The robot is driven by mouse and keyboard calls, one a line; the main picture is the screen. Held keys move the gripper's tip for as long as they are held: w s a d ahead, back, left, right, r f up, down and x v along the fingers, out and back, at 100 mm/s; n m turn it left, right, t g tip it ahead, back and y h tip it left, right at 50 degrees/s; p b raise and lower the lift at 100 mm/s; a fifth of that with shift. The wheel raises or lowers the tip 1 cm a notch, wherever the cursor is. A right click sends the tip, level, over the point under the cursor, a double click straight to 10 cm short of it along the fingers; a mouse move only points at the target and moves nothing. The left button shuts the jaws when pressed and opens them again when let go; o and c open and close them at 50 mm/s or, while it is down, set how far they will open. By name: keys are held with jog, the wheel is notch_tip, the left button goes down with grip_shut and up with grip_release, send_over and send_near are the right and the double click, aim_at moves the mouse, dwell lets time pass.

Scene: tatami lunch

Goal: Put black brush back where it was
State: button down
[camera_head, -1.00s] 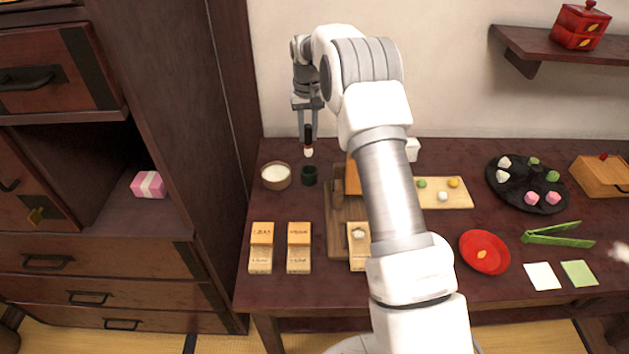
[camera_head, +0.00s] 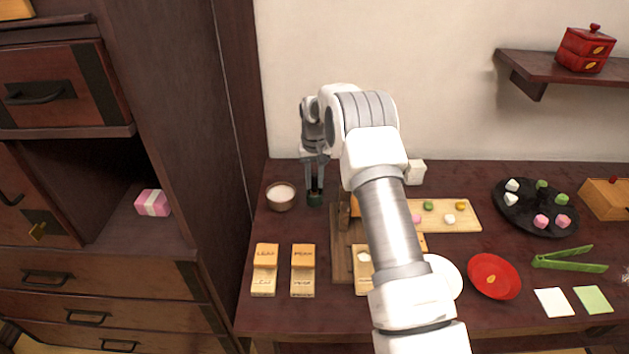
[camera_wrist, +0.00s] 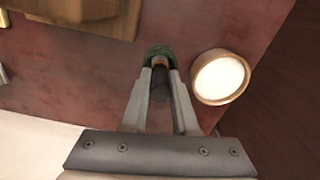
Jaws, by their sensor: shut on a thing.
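My gripper (camera_head: 315,185) points down over the back left of the table, shut on the black brush (camera_wrist: 160,80). In the wrist view the brush's dark handle lies between the two fingers, with a reddish-brown band near its far end. The small dark green cup (camera_head: 315,200) is directly under the gripper. It also shows in the wrist view (camera_wrist: 158,50), around the brush's lower end. The brush's tip is hidden, and I cannot tell whether it touches the cup's bottom.
A wooden bowl of white contents (camera_head: 281,196) stands close left of the cup. Wooden blocks (camera_head: 265,270) lie in front. A wooden tray (camera_head: 465,218) and a black plate (camera_head: 512,218) are to the right. A dark cabinet (camera_head: 185,100) stands at the left.

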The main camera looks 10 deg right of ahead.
jog(key=shift+f, duration=0.2)
jog(key=c, duration=0.7)
grip_release()
jog(key=shift+r, duration=0.15)
